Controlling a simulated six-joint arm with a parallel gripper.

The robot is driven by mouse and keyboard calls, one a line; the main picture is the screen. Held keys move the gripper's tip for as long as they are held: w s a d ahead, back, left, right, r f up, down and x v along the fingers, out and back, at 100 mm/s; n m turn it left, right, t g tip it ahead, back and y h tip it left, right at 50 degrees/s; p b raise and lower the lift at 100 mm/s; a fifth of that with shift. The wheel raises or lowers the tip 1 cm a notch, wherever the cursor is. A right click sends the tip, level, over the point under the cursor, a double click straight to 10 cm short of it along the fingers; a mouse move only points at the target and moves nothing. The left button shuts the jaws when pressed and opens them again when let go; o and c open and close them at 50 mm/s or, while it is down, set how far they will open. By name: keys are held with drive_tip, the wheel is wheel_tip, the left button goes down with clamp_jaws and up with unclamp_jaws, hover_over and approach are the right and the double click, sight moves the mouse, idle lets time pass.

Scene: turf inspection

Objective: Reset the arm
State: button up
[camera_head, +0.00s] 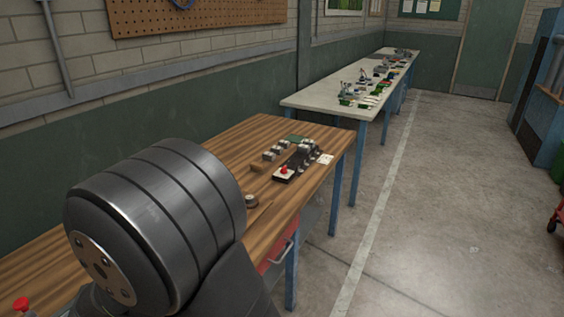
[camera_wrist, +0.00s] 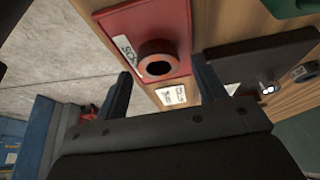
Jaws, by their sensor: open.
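My gripper (camera_wrist: 164,75) shows in the wrist view with its two dark fingers apart and nothing between them that I can see held. Beyond the fingers is a red panel (camera_wrist: 118,30) with a dark round hole in a raised ring (camera_wrist: 158,62) and a white label. I cannot tell the gap between fingers and panel. In the head view a large grey joint of my arm fills the lower left, and my gripper is out of that view.
A wooden bench (camera_head: 240,160) runs along the wall, with a red-knobbed device (camera_head: 283,172) and small metal parts on it. A pale table (camera_head: 330,90) with several small items stands behind. The concrete floor (camera_head: 450,210) on the right is mostly clear.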

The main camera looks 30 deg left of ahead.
wheel_tip(320, 180, up, 4)
drive_tip(key=shift+f, duration=0.1)
drive_tip(key=w+d+r, duration=0.7)
drive_tip(key=w, duration=0.2)
drive_tip(key=a, duration=1.4)
drive_tip(key=s+a+f, duration=0.1)
drive_tip(key=a, duration=0.7)
drive_tip(key=shift+f, duration=1.05)
